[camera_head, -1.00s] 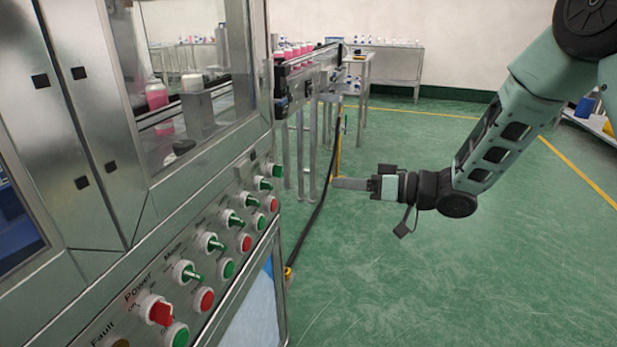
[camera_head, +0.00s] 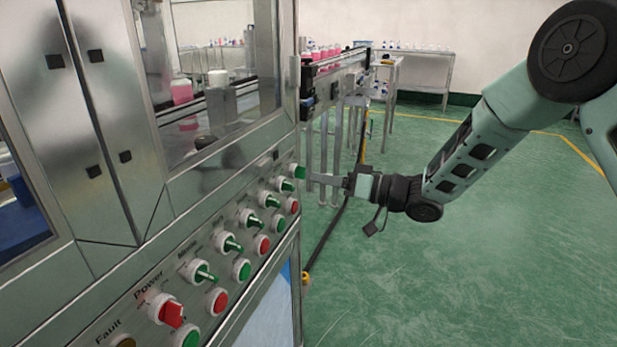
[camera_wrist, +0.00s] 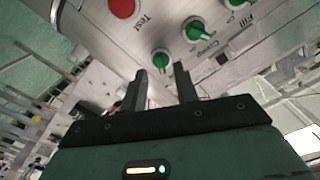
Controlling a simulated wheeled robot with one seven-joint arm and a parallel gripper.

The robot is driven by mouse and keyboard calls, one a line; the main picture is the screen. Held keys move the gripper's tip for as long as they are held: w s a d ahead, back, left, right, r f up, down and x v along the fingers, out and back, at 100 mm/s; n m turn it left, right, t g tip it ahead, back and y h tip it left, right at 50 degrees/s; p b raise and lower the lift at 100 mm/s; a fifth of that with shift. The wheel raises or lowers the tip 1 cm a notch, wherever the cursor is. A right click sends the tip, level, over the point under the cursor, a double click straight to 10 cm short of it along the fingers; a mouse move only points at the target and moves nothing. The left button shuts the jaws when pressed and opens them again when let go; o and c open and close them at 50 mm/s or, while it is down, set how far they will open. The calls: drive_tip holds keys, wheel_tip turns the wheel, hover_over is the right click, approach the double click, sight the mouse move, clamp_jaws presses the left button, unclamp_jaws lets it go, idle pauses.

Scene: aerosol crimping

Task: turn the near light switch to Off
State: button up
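A control panel on the machine carries a row of green-handled rotary switches. The far-end green switch (camera_head: 298,171) is just beyond my gripper (camera_head: 312,177). In the wrist view my gripper (camera_wrist: 161,72) is open, its two fingers apart, with a green switch (camera_wrist: 159,59) in line with the gap at the fingertips. I cannot tell whether they touch it. No label reading "Light" is legible, so I cannot tell for certain which knob is the light switch.
Other green switches (camera_head: 271,200) and a red power switch (camera_head: 171,313) sit nearer along the panel, above red and green buttons. A conveyor (camera_head: 340,70) stands behind my gripper. The green floor (camera_head: 450,270) at right is open.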

sight(295, 172)
drive_tip(key=shift+x, duration=2)
clamp_jaws()
drive_tip(key=n+b, duration=0.3)
drive_tip(key=n, duration=0.2)
drive_tip(key=n+b, duration=0.3)
drive_tip(key=n, duration=0.2)
drive_tip(key=shift+w+d+f+b, duration=0.1)
drive_tip(key=shift+w+f+b, duration=0.05)
drive_tip(key=shift+b, duration=0.25)
drive_tip(key=shift+n+b, duration=0.5)
drive_tip(key=shift+n, duration=0.4)
